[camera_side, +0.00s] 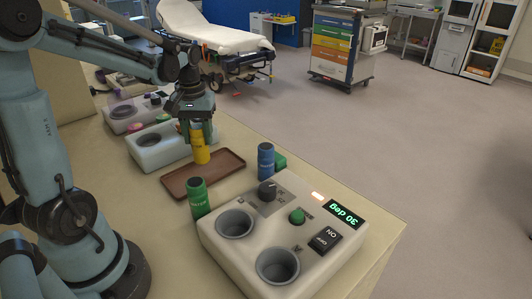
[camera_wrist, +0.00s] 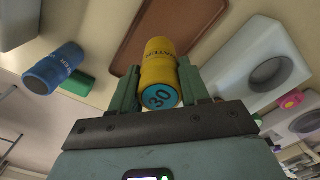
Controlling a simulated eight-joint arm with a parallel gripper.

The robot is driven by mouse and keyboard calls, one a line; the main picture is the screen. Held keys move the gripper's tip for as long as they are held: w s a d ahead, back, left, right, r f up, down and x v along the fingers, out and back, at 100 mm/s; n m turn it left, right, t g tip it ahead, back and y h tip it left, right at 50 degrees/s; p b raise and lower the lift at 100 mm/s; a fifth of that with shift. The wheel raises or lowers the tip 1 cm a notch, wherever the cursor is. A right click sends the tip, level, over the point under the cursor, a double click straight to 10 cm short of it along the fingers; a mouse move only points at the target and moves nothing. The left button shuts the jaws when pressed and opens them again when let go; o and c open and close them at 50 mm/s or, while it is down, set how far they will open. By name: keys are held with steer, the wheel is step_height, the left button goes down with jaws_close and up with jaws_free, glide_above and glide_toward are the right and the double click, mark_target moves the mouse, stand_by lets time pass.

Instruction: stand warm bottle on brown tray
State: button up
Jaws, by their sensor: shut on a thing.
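My gripper (camera_side: 199,138) is shut on a yellow bottle (camera_side: 201,153), gripping its upper part. In the wrist view the yellow bottle (camera_wrist: 159,75) stands between the two fingers, with "WATER" on its side and "30" on its blue end. The brown tray (camera_side: 190,186) lies flat and empty on the bench under the bottle. The bottle looks upright over the tray's far part; whether its base touches the tray I cannot tell. The tray (camera_wrist: 200,14) also shows behind the bottle in the wrist view.
A green bottle (camera_side: 197,195) and a blue bottle (camera_side: 266,160) stand close to the tray. A green block (camera_side: 280,162) is beside the blue one. A white console (camera_side: 250,254) with two wells reads "30 deg" in front. A white holder (camera_side: 160,152) stands behind the tray.

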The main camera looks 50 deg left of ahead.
mark_target(200, 147)
steer(key=shift+f, duration=2)
steer(key=shift+f, duration=0.1)
steer(key=o, duration=1.3)
steer(key=shift+c, duration=0.2)
